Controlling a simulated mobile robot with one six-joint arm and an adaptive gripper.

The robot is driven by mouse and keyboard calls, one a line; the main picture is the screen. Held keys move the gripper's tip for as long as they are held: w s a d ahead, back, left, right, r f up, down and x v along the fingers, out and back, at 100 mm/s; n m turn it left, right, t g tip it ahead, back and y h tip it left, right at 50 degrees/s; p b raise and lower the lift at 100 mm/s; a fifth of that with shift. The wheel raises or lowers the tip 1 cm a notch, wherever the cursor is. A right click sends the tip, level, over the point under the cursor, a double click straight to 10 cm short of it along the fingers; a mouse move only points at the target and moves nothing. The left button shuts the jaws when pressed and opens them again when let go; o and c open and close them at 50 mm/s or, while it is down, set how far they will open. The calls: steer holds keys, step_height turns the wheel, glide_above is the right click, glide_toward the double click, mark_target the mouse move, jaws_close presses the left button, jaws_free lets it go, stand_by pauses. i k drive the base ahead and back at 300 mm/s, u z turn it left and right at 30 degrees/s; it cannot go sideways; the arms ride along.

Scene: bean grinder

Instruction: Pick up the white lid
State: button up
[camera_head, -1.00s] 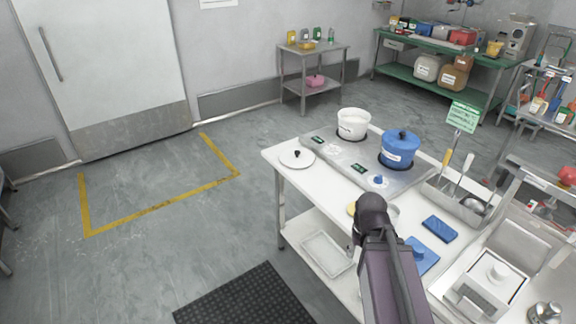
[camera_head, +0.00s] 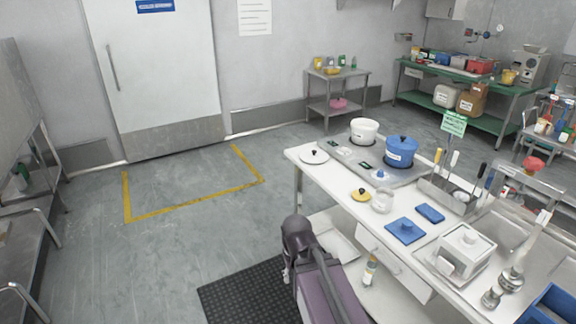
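The white lid (camera_head: 314,157), a flat round disc with a dark knob, lies at the far left end of the white table (camera_head: 318,175). Nothing covers it. An open white pot (camera_head: 364,132) stands to its right on a grey plate. A blue pot (camera_head: 398,160) with a blue lid stands beside the white pot. A purple-grey part of my arm rises from the bottom middle, in front of the table and well apart from the white lid. My gripper is not visible.
A small yellow lid (camera_head: 361,195), a clear jar (camera_head: 382,201), a blue square board (camera_head: 406,230) and a blue block (camera_head: 430,213) lie nearer on the table. A utensil holder (camera_head: 450,196) stands at right. Open floor (camera_head: 190,235) with yellow lines lies to the left.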

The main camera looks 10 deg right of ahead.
mark_target(313, 156)
steer(key=z, duration=0.05)
steer(key=k, duration=0.3)
steer(key=u, duration=0.65)
steer(key=i, duration=1.9)
steer(key=z, duration=0.4)
steer(key=i, duration=0.6)
steer(key=z, duration=0.7)
steer(key=i, duration=0.5)
steer(key=z, duration=0.25)
